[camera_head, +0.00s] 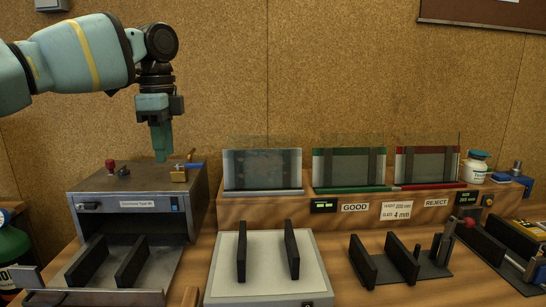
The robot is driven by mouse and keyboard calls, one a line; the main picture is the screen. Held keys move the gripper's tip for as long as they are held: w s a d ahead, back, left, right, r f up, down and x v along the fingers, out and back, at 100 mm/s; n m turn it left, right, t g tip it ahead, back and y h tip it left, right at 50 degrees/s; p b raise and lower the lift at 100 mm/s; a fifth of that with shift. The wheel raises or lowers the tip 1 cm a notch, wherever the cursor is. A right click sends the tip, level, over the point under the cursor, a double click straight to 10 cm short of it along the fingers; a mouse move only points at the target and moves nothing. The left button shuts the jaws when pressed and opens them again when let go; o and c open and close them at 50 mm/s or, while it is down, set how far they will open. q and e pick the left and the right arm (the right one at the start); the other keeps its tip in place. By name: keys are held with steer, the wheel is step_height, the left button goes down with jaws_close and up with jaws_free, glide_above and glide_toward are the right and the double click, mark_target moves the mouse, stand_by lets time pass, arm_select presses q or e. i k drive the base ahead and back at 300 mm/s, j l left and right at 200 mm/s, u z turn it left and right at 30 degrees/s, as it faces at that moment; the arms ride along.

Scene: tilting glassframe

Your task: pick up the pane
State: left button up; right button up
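A thin, clear pane (262,165) stands upright in the grey rack (262,188) at the left of the wooden shelf. It looks slightly cloudy, and its edges are hard to make out. My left gripper (161,155) hangs fingers down over the grey machine, left of this rack and apart from it. Its fingers overlap in this view, so their gap is hidden; nothing shows held below them. My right gripper is not in view.
A green rack (349,188) labelled GOOD and a red rack (428,185) labelled REJECT stand to the right. The grey machine (95,179) has a brass fitting (180,174) on top. A white bottle (474,167) stands right.

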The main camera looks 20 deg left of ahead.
mark_target(263, 162)
steer(key=i, duration=1.4)
